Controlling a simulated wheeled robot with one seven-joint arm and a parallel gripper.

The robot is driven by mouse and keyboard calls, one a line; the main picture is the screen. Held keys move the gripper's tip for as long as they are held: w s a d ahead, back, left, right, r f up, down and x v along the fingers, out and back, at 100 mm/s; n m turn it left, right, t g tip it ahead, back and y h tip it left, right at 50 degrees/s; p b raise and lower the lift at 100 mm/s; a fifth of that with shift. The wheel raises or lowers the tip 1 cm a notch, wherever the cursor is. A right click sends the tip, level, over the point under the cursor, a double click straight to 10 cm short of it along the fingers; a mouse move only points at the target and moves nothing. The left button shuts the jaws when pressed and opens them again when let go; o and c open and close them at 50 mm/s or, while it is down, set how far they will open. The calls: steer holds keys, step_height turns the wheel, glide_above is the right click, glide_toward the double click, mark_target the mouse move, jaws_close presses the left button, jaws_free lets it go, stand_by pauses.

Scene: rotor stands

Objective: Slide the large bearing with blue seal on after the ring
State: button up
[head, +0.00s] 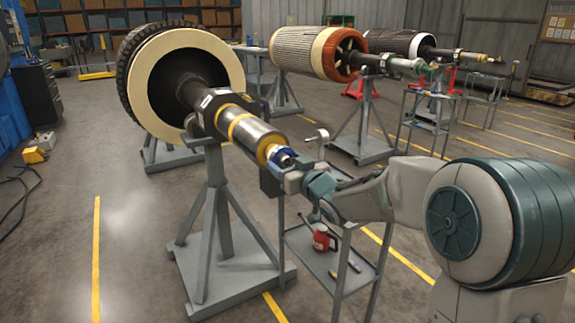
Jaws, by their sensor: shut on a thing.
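The large bearing with blue seal (281,157) is at the near end of the closest rotor's shaft (252,137). My gripper (287,167) is shut on the bearing from the near right side. The bearing looks in line with the shaft end, but I cannot tell whether it is around the shaft tip or just in front of it. A brass-coloured band (268,149) shows on the shaft just behind the bearing; I cannot tell if it is the ring. The gripper fingers partly hide the bearing.
A grey stand (215,225) carries the shaft. A small trolley (325,262) below my arm holds a red can (321,238) and tools. Two other rotors (318,52) (395,42) stand behind.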

steer(key=shift+w+a, duration=0.2)
steer(key=shift+w, duration=0.1)
stand_by(0.4)
steer(key=o, duration=1.2)
steer(key=v, duration=0.9)
stand_by(0.7)
steer(key=shift+d+r+p, duration=0.1)
steer(key=shift+p, duration=0.2)
